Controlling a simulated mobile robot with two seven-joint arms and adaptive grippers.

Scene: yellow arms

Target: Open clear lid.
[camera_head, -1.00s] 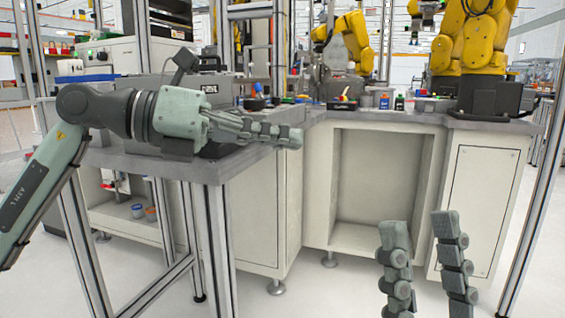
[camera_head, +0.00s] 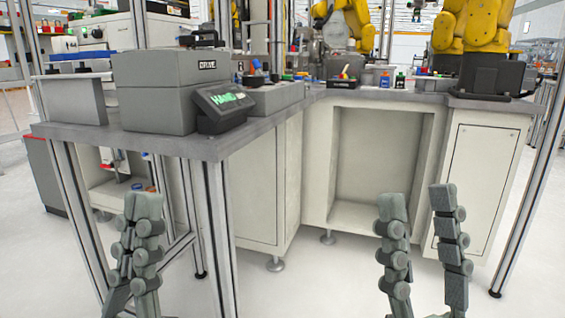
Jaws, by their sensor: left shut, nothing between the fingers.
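No clear lid can be made out for certain in the head view. A grey box marked DRIVE (camera_head: 155,92) stands on the left part of the grey worktop (camera_head: 150,142). A tilted dark display with green letters (camera_head: 222,107) sits at its right front corner. My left gripper (camera_head: 143,205) is shut and empty, pointing up in front of the worktop, below its front edge. My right gripper (camera_head: 417,200) is open and empty, pointing up in front of the cabinet at the lower right.
An open cabinet recess (camera_head: 375,165) is below the worktop at centre. Yellow robot arms (camera_head: 465,30) stand on the worktop at the back right. Small bottles (camera_head: 399,80) and tools lie along the back. Metal posts (camera_head: 550,170) frame the sides. The floor in front is clear.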

